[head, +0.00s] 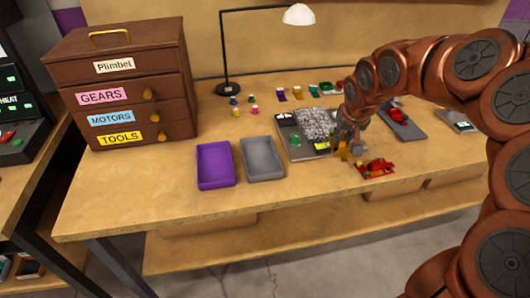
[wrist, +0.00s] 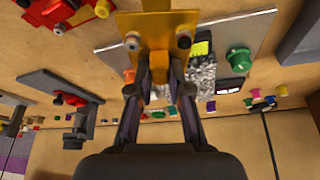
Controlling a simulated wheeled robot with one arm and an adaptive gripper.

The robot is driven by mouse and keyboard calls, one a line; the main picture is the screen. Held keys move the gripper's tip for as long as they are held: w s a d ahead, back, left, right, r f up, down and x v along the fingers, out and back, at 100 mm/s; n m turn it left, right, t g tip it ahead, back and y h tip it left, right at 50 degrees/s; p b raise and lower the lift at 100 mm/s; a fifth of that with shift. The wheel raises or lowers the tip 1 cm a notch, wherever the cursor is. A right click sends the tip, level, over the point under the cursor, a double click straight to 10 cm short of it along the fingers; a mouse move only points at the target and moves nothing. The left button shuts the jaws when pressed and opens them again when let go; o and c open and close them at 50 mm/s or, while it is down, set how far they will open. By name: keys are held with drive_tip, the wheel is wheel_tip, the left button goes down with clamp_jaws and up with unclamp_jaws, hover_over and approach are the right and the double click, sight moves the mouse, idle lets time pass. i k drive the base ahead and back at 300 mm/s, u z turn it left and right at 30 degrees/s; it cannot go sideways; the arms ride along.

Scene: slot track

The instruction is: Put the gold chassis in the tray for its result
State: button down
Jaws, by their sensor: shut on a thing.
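My gripper (head: 349,146) is shut on the gold chassis (head: 342,151), just above the table near the grey test board. A purple tray (head: 215,165) and a grey tray (head: 263,158) stand side by side to the left, both empty. The pictures do not show a result label on either tray.
A red chassis (head: 376,168) lies just right of my gripper. The test board (head: 318,153) with a green knob and a yellow-green display is behind. A drawer cabinet (head: 120,85) and a lamp (head: 225,89) stand further left. The table front is clear.

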sight(215, 167)
drive_tip(key=z, duration=1.9)
drive_tip(key=k, duration=1.95)
drive_tip(key=u, duration=2.45)
drive_tip(key=i, duration=1)
